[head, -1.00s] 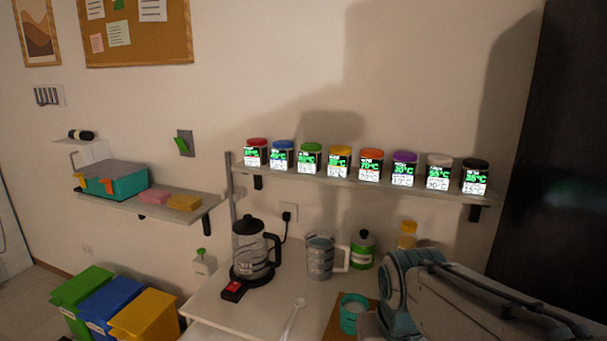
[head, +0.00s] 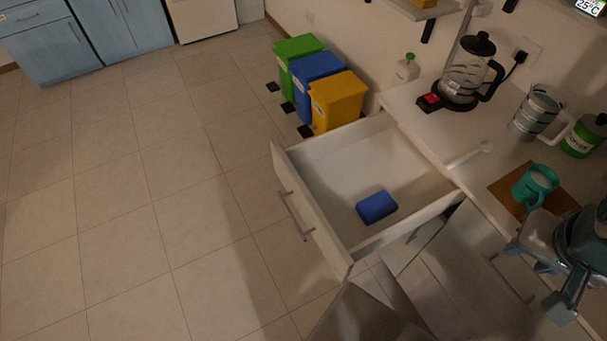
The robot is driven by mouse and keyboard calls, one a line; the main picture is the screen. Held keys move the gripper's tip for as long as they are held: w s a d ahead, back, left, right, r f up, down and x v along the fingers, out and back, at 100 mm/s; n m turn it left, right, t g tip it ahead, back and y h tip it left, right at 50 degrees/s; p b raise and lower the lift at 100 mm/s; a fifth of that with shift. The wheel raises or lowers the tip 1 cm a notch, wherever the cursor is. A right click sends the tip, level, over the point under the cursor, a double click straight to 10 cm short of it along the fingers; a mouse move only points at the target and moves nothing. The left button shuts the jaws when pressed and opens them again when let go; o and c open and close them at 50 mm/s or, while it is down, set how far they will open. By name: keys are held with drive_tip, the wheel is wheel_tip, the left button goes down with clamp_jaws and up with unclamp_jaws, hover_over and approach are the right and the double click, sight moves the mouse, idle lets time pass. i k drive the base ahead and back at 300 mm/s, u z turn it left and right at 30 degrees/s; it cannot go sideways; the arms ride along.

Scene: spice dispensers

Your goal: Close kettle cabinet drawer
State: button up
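The white kettle cabinet drawer (head: 312,222) is pulled well out from under the counter, its front facing left with a grey bar handle (head: 292,214). A blue block-like item (head: 376,206) lies inside it. The kettle (head: 467,72), with a black lid and handle, stands on its base on the counter above. My gripper (head: 556,285) is at the lower right, over the counter's front edge. It looks open and empty, apart from the drawer and to its right.
A teal mug (head: 535,186) on a brown board, a measuring jug (head: 536,112) and a green-labelled jar (head: 584,136) stand on the counter near my gripper. Green, blue and yellow bins (head: 337,101) stand beyond the drawer. The tiled floor (head: 140,210) to the left is clear.

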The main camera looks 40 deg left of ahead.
sight(325, 176)
drive_tip(key=u, duration=0.75)
drive_tip(key=k, duration=0.45)
drive_tip(key=u, duration=0.9)
drive_tip(key=i, duration=0.5)
drive_tip(key=u, duration=1.1)
drive_tip(key=i, duration=0.3)
drive_tip(key=z, duration=1.2)
